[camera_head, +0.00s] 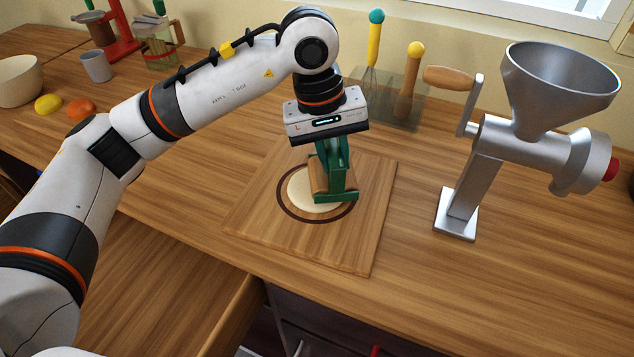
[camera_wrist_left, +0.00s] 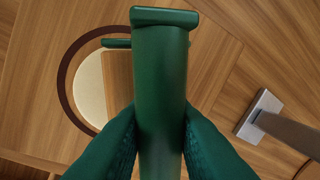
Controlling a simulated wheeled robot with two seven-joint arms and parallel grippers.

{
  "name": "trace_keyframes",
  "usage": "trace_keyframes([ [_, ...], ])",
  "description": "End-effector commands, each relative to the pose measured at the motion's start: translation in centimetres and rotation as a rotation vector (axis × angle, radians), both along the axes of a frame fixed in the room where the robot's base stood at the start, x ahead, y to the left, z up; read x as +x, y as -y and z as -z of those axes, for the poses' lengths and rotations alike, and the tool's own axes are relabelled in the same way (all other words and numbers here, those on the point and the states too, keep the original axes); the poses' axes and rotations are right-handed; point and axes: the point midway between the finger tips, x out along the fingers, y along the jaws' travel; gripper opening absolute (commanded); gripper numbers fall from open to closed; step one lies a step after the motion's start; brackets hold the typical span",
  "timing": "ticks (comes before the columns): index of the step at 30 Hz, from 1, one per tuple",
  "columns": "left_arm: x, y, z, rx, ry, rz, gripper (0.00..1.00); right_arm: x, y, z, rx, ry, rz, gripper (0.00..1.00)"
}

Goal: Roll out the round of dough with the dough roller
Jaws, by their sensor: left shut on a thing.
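The round of dough (camera_head: 303,197) is a pale flat disc on the square wooden board (camera_head: 250,222), inside a dark ring marked on it. In the left wrist view the dough (camera_wrist_left: 90,88) shows left of the green handle. The dough roller (camera_head: 318,181) has a wooden cylinder and a green frame and handle; its handle (camera_wrist_left: 160,60) fills the middle of the wrist view. My left gripper (camera_head: 333,152) points down over the board, shut on the handle. The cylinder overlaps the dough in view; whether it touches is unclear. Part of the dough is hidden. My right gripper is out of view.
A metal grinder (camera_head: 484,165) with a funnel stands right of the board. A stand (camera_head: 388,100) with yellow-topped and teal-topped utensils is behind it. A cup (camera_head: 96,67), a lemon (camera_head: 48,104), an orange (camera_head: 80,110) and a bowl (camera_head: 18,82) are at the left. An open drawer (camera_head: 232,318) lies in front.

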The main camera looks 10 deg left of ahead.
Motion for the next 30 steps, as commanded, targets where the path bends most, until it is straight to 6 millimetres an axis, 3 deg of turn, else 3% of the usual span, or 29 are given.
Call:
trace_keyframes([
  [24, -1.6, -4.6, 0.4, 0.002, -0.005, 0.001, 0.03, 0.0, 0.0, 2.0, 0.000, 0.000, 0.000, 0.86],
  [30, -1.8, -5.0, 0.3, 0.002, -0.004, 0.003, 0.03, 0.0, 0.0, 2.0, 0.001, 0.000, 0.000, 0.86],
])
